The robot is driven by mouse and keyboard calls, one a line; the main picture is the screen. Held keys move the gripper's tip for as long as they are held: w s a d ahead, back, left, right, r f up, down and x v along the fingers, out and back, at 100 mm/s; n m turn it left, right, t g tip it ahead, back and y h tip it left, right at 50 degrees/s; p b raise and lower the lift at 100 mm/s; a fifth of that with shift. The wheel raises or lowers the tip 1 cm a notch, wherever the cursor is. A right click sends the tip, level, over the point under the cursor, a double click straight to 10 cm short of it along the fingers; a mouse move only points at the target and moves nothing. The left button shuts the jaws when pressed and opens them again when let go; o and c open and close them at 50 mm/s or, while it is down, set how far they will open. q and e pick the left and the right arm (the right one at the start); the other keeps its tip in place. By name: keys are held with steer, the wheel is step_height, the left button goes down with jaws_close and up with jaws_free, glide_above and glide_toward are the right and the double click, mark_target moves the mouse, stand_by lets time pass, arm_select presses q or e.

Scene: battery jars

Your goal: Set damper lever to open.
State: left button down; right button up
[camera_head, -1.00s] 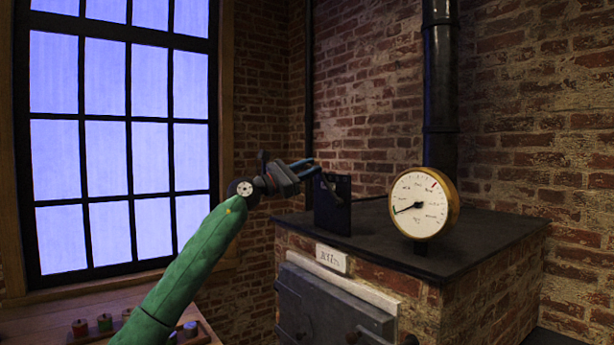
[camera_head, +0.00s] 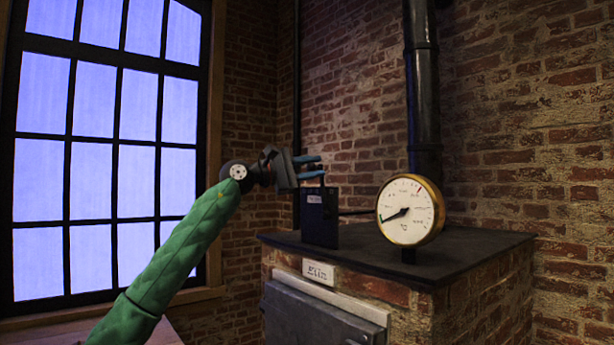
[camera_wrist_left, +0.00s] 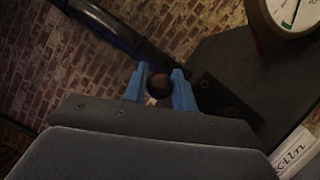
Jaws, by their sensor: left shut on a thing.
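The damper lever shows in the left wrist view as a dark round knob (camera_wrist_left: 160,86) between the two blue fingers. In the head view the lever's thin shaft shows only faintly above a dark upright box (camera_head: 319,218) on the kiln top. My left gripper (camera_head: 319,167) is just above that box, its blue fingers pointing right. In the left wrist view the gripper (camera_wrist_left: 161,88) is shut on the knob. The box has a small label near its top, too small to read. My right gripper is not in view.
A round brass gauge (camera_head: 410,210) stands on the kiln top (camera_head: 460,250) right of the box, in front of a black stovepipe (camera_head: 422,100). A sign reading "Kiln" (camera_head: 318,271) and a grey door (camera_head: 320,318) are on the kiln's front. A window (camera_head: 100,150) is at left.

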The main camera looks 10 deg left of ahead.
arm_select(q)
steer(key=shift+s+d+f+m, duration=0.15)
steer(key=shift+s+d+m, duration=0.1)
steer(key=shift+d+m, duration=0.2)
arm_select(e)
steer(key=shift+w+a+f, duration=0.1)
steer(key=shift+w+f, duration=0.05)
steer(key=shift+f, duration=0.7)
arm_select(q)
steer(key=c, duration=1.1)
jaws_free()
steer(key=shift+a, duration=0.1)
steer(key=shift+c, duration=0.2)
steer(key=shift+s+a, duration=0.1)
steer(key=shift+a, duration=0.1)
steer(key=b+v, duration=0.1)
steer(key=v, duration=0.4)
steer(key=shift+s+a+b, duration=0.15)
steer(key=shift+a+b, duration=0.2)
steer(key=shift+b, duration=0.05)
steer(key=shift+v, duration=0.8)
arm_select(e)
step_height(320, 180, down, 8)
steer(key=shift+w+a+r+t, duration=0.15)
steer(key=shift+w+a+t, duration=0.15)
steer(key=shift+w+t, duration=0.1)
